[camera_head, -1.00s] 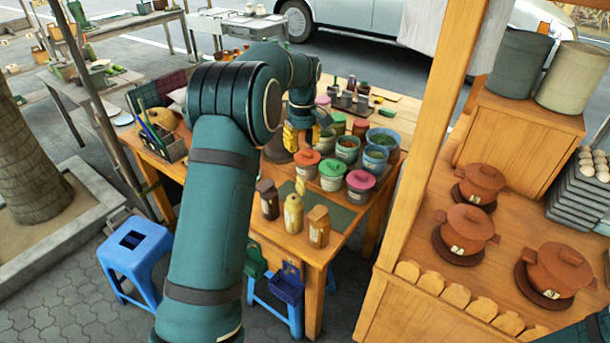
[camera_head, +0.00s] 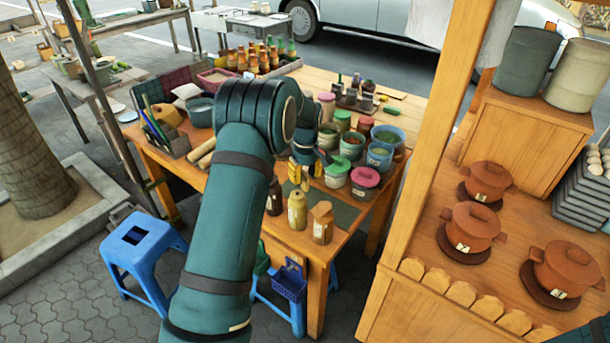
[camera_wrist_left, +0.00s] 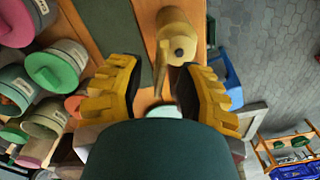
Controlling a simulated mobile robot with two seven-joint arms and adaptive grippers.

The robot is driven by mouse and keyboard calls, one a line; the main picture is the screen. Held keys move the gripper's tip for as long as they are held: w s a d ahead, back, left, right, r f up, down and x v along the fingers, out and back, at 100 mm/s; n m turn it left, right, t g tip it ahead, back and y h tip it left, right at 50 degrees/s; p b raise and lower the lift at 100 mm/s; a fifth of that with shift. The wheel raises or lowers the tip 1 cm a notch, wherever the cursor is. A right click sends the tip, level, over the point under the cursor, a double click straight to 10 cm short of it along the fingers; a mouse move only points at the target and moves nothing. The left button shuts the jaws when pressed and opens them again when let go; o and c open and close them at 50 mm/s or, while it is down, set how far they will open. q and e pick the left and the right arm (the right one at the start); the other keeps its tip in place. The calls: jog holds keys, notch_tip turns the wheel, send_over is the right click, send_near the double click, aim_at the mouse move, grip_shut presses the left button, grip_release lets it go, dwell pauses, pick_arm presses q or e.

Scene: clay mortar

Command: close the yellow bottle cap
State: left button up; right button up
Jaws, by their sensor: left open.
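The yellow bottle (camera_head: 297,212) stands upright near the front edge of the wooden table, between two darker bottles. In the left wrist view the yellow bottle (camera_wrist_left: 178,38) shows its round top just beyond my fingertips. A thin yellow strip beside that top looks like its cap (camera_wrist_left: 161,66) standing open. My left gripper (camera_head: 299,174), with yellow fingers, is just above and behind the bottle in the head view. In the left wrist view the gripper (camera_wrist_left: 158,80) is open, with a finger on each side and nothing held. My right gripper is not in view.
A dark brown bottle (camera_head: 274,198) stands close left of the yellow one and a brown bottle (camera_head: 321,223) close right. Lidded jars, including a pink-lidded one (camera_head: 365,178), crowd behind. A green mat (camera_head: 345,212) lies partly bare. A blue stool (camera_head: 140,248) stands left of the table.

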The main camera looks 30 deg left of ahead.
pick_arm(q)
grip_shut()
